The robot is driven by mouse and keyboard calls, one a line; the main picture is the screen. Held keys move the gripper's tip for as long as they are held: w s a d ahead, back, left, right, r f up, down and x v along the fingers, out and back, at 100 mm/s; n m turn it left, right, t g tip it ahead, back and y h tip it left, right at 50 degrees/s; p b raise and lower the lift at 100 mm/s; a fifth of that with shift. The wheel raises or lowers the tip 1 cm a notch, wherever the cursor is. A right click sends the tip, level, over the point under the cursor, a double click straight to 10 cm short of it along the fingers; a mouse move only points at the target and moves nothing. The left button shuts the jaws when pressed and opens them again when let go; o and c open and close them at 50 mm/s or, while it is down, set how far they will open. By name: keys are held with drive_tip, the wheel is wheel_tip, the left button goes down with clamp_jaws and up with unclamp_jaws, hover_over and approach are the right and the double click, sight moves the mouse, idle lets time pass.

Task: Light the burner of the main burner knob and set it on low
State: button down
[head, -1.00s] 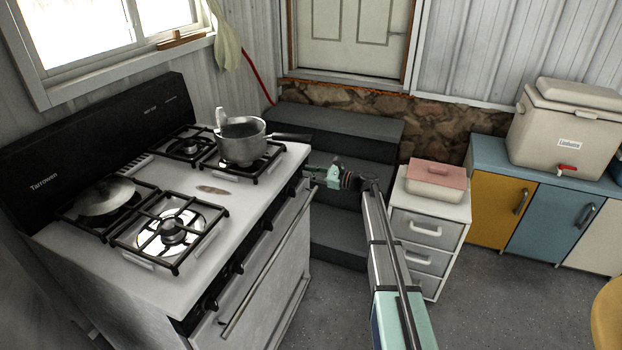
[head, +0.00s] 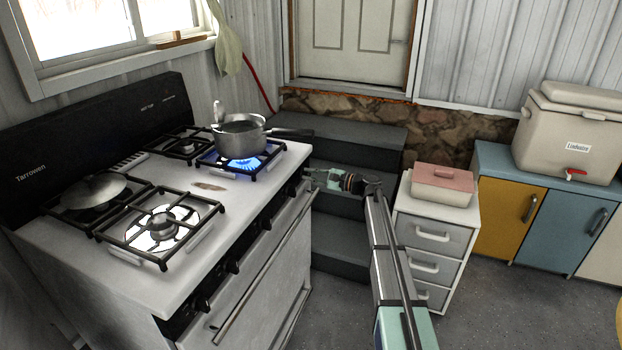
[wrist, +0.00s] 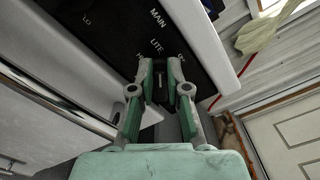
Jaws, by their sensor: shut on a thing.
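The white stove (head: 150,285) stands at the left with a dark knob panel on its front. A blue flame (head: 247,162) burns under the pot (head: 238,137) at the stove's right end. My gripper (head: 313,174) reaches the panel's far right end. In the wrist view, my gripper (wrist: 160,78) is shut on the dark main burner knob (wrist: 160,88), beneath the printed words MAIN and LITE. HI is partly hidden by the left finger, OFF is to the right, and LO is further left. The fingers hide most of the knob, so I cannot read its setting.
A lidded pan (head: 92,190) sits on the left rear burner. The front left burner (head: 162,225) is bare and unlit. The pot's handle (head: 290,133) sticks out right above my gripper. Dark steps (head: 340,250) and a white drawer unit (head: 430,235) stand right of the stove.

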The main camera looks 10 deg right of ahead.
idle(0.4)
drive_tip(key=c, duration=1.1)
unclamp_jaws()
drive_tip(key=shift+c, duration=0.2)
drive_tip(key=v, duration=1.2)
